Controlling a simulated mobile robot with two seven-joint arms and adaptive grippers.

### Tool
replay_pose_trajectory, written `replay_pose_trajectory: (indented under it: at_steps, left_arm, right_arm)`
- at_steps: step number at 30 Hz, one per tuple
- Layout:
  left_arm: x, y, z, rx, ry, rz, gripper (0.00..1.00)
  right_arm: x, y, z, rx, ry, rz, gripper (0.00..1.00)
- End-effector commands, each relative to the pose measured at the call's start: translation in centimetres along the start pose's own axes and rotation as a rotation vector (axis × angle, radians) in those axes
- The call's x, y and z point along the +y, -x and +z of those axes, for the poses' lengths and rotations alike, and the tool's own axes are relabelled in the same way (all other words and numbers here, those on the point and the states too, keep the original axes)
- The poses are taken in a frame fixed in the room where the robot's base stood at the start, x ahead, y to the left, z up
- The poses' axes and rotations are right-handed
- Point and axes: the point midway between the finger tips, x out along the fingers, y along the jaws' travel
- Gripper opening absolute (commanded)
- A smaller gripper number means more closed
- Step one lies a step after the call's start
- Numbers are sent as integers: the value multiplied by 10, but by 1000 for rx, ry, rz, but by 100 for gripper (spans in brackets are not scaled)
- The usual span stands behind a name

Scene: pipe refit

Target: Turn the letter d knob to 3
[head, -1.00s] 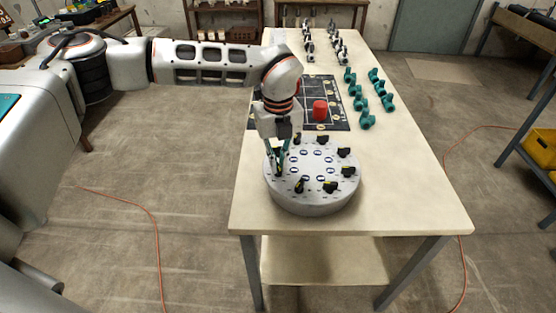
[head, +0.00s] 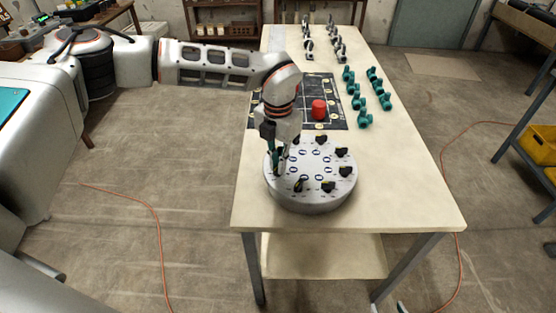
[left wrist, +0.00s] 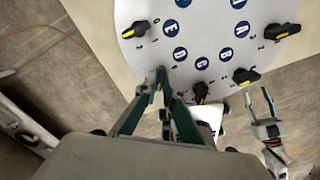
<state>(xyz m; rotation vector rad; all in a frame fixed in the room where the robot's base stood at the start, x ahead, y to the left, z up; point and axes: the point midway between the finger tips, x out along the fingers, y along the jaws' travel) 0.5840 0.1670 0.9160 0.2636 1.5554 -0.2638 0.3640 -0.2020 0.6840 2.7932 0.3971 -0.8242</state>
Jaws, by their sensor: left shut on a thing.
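A round grey dial plate (head: 312,205) sits on the table, with black knobs around its rim and blue letter discs inside; it also shows in the left wrist view (left wrist: 210,15). My left gripper (head: 277,170) points down at the plate's left side. Its fingers (left wrist: 158,82) are shut on a knob that they hide. The letter beside it is too small to read surely. Another black knob (left wrist: 201,92) stands just right of the fingers, apart from them. My right gripper (left wrist: 257,98) hangs off the table with its fingertips apart, empty.
A red cylinder (head: 319,109) stands on a dark gridded mat (head: 334,90) behind the plate. Several teal pipe fittings (head: 359,103) stand at the right, grey ones (head: 308,46) farther back. The table's right front (head: 410,200) is clear.

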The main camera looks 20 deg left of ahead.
Motion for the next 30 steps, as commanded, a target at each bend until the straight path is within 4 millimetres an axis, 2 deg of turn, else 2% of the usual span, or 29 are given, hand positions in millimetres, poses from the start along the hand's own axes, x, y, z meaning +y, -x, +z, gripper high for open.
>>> replay_pose_trajectory:
  at_steps: [18, 30]
  left_arm:
    - [0, 2, 0, -1, -580, 1, 0]
    - [0, 1, 1, -1, -864, 1, 0]
  right_arm:
    - [2, 8, -13, 1, 1, 0, 40]
    - [4, 11, -13, -8, 2, 3, 40]
